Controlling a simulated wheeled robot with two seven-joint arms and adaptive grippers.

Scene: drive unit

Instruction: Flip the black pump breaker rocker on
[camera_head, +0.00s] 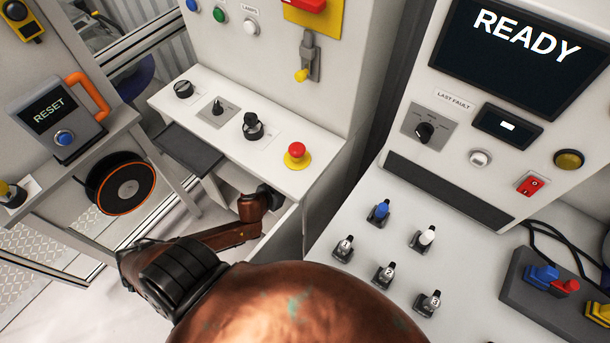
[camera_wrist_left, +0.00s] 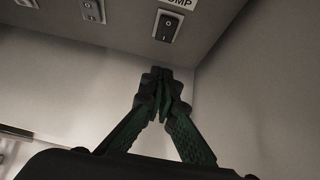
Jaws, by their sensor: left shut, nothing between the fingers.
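The black pump breaker rocker (camera_wrist_left: 167,26) shows in the left wrist view near the top, set in a pale panel under a partly cut-off label ending in "MP". I cannot tell which way it is tipped. My left gripper (camera_wrist_left: 161,97) is shut and empty, its dark green fingertips together. In the picture the tips are below the rocker, apart from it. In the head view my left arm reaches under the white control shelf, and the gripper and the pump rocker are hidden there. My right gripper is not in view.
More rockers (camera_wrist_left: 92,10) sit left of the pump one in the same panel. A wall stands close on the right in the wrist view. In the head view the white shelf (camera_head: 270,172) carries knobs and a red emergency button (camera_head: 296,151) above my arm.

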